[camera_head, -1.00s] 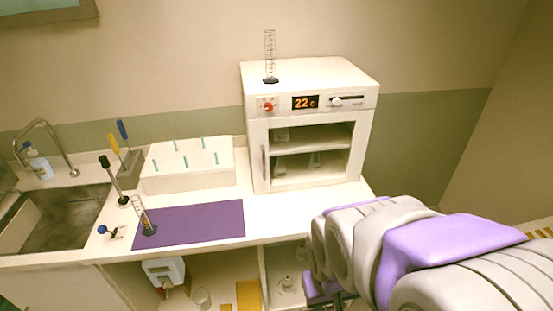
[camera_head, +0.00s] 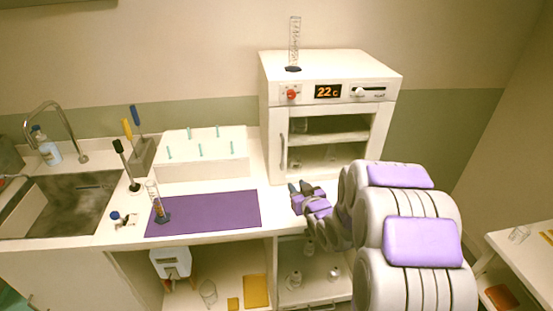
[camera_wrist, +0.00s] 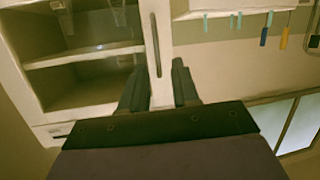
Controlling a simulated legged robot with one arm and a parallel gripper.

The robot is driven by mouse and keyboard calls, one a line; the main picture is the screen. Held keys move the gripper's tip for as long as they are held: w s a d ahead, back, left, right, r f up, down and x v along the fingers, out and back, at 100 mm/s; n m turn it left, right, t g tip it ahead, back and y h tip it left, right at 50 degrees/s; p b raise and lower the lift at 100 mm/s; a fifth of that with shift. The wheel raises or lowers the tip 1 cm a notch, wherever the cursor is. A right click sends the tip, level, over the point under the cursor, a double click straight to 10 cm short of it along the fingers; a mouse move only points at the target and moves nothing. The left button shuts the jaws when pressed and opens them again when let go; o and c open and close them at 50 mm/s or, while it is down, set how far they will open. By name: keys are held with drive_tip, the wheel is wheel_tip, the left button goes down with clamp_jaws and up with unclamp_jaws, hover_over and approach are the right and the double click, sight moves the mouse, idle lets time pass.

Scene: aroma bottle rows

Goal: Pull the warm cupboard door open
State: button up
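The warm cupboard (camera_head: 337,92) is a white box on the counter with a red knob, a "22" display and a slider on top. Its glazed door (camera_head: 376,135) looks shut, and glassware shows on shelves inside. The upright door handle (camera_head: 283,153) is at the door's left edge; it also shows in the wrist view (camera_wrist: 155,45). My gripper (camera_head: 299,186) is in front of the cupboard, below and slightly right of the handle. In the wrist view, my gripper (camera_wrist: 157,78) has two dark fingers spread apart with nothing between them. The handle is beyond them, in line with the gap.
A measuring cylinder (camera_head: 294,45) stands on top of the cupboard. Left of it are a white rack (camera_head: 202,165), a purple mat (camera_head: 205,214) with another cylinder (camera_head: 157,203), and a sink (camera_head: 65,200). A side table (camera_head: 525,255) stands at the right.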

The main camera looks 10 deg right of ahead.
drive_tip(key=t, duration=0.1)
drive_tip(key=t+y+b, duration=0.1)
drive_tip(key=t+b, duration=0.1)
approach(283, 155)
drive_tip(key=w+a, duration=0.1)
drive_tip(key=w, duration=0.2)
drive_tip(key=w+a+b, duration=0.1)
drive_tip(key=w, duration=0.5)
drive_tip(key=shift+a+f, duration=0.2)
drive_tip(key=shift+a, duration=0.2)
drive_tip(key=shift+w, duration=0.3)
drive_tip(key=shift+w+d+b, duration=0.3)
drive_tip(key=shift+w+d, duration=0.15)
drive_tip(key=shift+d, duration=0.35)
drive_tip(key=shift+a, duration=0.35)
drive_tip(key=shift+c, duration=0.3)
drive_tip(key=shift+a, duration=0.2)
drive_tip(key=shift+c, duration=0.7)
drive_tip(key=c, duration=0.3)
drive_tip(key=shift+d, duration=0.25)
clamp_jaws()
